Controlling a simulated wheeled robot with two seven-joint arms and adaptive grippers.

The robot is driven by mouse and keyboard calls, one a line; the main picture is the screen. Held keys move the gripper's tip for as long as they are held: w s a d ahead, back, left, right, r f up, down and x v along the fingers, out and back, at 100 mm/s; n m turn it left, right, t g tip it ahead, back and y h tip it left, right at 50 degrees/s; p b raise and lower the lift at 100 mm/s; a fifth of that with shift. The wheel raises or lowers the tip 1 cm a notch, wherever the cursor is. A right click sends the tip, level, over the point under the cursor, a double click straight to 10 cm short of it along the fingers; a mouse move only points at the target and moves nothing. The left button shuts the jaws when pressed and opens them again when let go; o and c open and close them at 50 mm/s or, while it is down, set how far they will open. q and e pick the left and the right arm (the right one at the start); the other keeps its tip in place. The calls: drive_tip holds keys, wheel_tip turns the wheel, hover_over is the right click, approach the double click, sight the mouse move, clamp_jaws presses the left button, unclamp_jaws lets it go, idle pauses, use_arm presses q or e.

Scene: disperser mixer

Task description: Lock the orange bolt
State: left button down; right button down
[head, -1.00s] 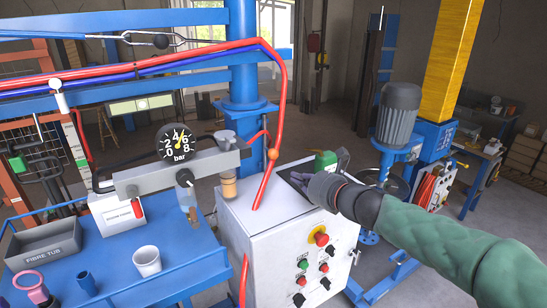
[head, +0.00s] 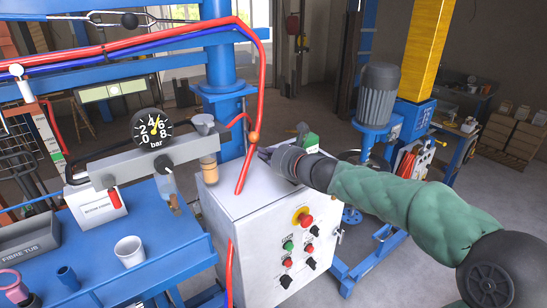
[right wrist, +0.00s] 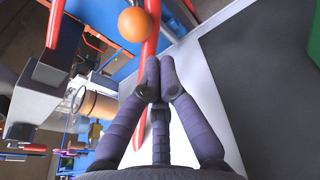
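The orange bolt (head: 254,138) shows as a small round orange knob by the red hose, in front of the blue column. In the right wrist view the orange bolt (right wrist: 132,24) is at the top, ahead and a little left of the fingertips. My right gripper (head: 272,153) is over the top of the white control cabinet, just right of the hose and knob and apart from the knob. In the right wrist view its purple-grey fingers (right wrist: 160,70) converge with nothing seen between them; how far they are open is unclear. My left gripper is not in view.
The red hose (head: 248,168) runs down beside the white control cabinet (head: 248,249). A green object (head: 311,141) sits behind my right gripper.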

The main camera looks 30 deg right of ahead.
sight(257, 139)
drive_tip(key=shift+x, duration=1.8)
drive_tip(key=shift+r, duration=0.15)
wheel_tip(257, 139, up, 4)
drive_tip(key=p, duration=0.3)
drive_tip(key=shift+f, duration=0.3)
